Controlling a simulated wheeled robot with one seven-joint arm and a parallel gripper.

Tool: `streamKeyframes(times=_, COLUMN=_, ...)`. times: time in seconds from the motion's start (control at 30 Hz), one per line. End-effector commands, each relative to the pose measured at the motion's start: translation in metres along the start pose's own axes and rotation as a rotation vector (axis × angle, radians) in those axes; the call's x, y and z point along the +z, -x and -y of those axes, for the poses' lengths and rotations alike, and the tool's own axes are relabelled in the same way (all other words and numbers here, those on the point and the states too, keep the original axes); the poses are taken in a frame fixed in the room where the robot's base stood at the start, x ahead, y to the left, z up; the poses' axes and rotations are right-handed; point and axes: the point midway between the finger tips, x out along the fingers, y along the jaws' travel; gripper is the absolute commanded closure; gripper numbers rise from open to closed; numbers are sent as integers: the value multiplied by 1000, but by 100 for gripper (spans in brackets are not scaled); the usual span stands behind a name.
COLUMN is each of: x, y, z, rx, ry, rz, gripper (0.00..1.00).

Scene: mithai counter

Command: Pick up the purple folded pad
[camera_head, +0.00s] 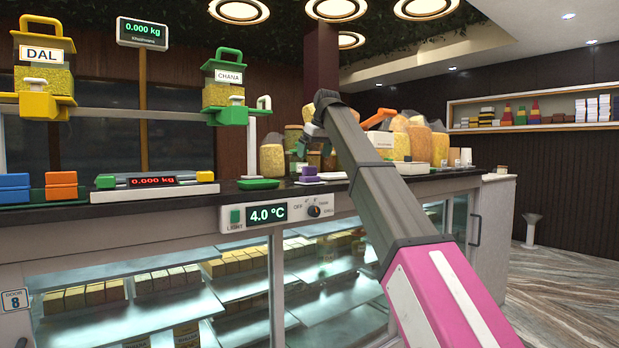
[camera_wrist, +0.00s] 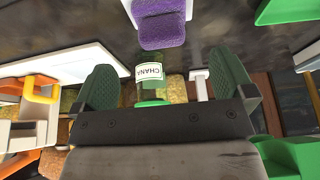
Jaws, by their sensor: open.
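In the wrist view the purple pad (camera_wrist: 161,30) shows at the top centre, with a paler and a darker purple part. My gripper (camera_head: 308,142) is above the counter, over the pad in the head view. In the wrist view my gripper (camera_wrist: 164,78) shows two green ridged fingers spread apart, with the pad beyond their tips and not between them. A green item with a CHANA label (camera_wrist: 149,72) shows behind the gap.
A scale (camera_head: 153,182) and orange and blue blocks (camera_head: 61,185) are farther left. Several filled jars (camera_head: 272,158) stand behind. A glass display case is below.

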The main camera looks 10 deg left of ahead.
Motion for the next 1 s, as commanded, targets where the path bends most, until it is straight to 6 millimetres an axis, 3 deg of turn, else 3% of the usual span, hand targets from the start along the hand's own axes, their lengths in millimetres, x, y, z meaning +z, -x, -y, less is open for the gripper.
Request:
streamKeyframes(times=0.1, x=1, y=-19, z=0, rx=0, ry=0, rz=1, gripper=0)
streamKeyframes(times=0.37, x=0, y=-36, z=1, rx=0, ry=0, rz=0, gripper=0)
streamKeyframes(times=0.67, x=-1, y=-76, z=3, rx=0, ry=0, rz=1, gripper=0)
streamKeyframes(times=0.93, x=-2, y=-80, z=2, rx=1, ry=0, rz=-1, gripper=0)
streamKeyframes(times=1.0, x=-1, y=-79, z=3, rx=1, ry=0, rz=-1, gripper=23)
